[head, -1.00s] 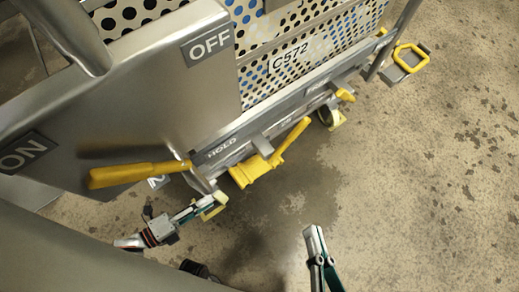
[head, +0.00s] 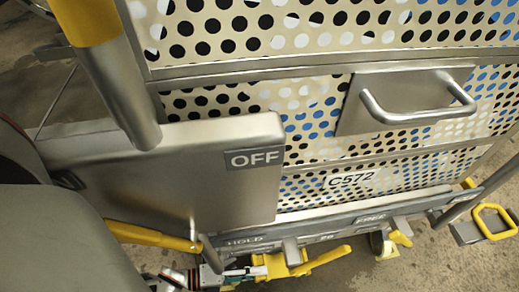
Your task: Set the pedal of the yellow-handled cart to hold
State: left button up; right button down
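The cart carries the plate C572 (head: 349,180) on its perforated side, and a post with a yellow grip (head: 87,20) rises at upper left. Low along its side runs a grey rail with a HOLD label (head: 245,241) at left and a FREE label (head: 371,219) at right. A yellow pedal (head: 290,265) sits below the rail, nearer HOLD, with a yellow bar slanting up to the right. My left gripper (head: 240,273) is low in the picture, just left of the pedal. Whether it touches the pedal or how far its fingers are apart is unclear. My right gripper is out of view.
A grey panel marked OFF (head: 255,159) stands at left, with a yellow lever (head: 150,236) below it, close above my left arm. A drawer-like handle (head: 418,110) sticks out above. A caster (head: 382,245) and a yellow loop (head: 493,220) lie to the right.

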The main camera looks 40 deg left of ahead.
pick_arm(q)
jog(key=shift+w+d, duration=0.25)
jog(key=shift+w, duration=0.05)
grip_shut()
jog(key=shift+f, duration=0.4)
jog(key=shift+f+t+h, duration=0.15)
jog(key=shift+t+h, duration=0.25)
jog(key=shift+t, duration=0.1)
